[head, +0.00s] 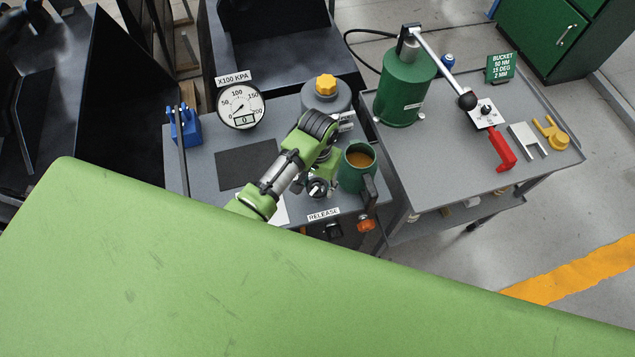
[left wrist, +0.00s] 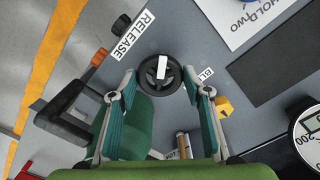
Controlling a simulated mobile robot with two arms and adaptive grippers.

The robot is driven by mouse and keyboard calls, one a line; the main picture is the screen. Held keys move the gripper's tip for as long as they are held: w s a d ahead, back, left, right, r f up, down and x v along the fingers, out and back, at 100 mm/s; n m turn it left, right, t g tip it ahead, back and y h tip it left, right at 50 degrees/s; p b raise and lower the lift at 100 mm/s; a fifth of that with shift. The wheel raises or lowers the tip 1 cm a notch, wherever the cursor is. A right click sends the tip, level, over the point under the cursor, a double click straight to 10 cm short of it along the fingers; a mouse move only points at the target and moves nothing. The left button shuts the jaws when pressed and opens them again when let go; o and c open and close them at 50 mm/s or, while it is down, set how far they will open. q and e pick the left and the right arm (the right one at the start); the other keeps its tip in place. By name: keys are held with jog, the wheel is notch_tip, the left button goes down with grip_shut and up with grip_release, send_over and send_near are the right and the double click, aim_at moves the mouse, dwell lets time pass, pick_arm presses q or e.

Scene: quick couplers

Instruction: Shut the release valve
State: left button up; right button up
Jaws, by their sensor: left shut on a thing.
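The release valve is a small black handwheel (head: 318,188) at the front of the grey bench, behind the RELEASE label (head: 323,214). In the left wrist view the wheel (left wrist: 155,80) has a white bar across its face. My left gripper (head: 322,179) reaches down over it. Its two fingers (left wrist: 160,75) stand on opposite sides of the wheel rim and are shut on it. The gripper and wrist partly cover the wheel in the head view. The pressure gauge (head: 241,105), marked X100 KPA, stands farther back. My right gripper is not in view.
A green cup with brown liquid (head: 360,160) stands close to the right of my left gripper. An orange knob (head: 366,225) is at the bench front. A green pump cylinder (head: 404,90) and a red handle (head: 502,150) are on the right cart. A dark mat (head: 246,165) lies left.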

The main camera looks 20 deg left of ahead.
pick_arm(q)
jog(key=m, duration=1.2)
jog(key=shift+m, duration=0.4)
jog(key=m, duration=1.2)
jog(key=shift+s+d+m, duration=0.1)
jog(key=shift+m, duration=0.3)
jog(key=o, duration=1.1)
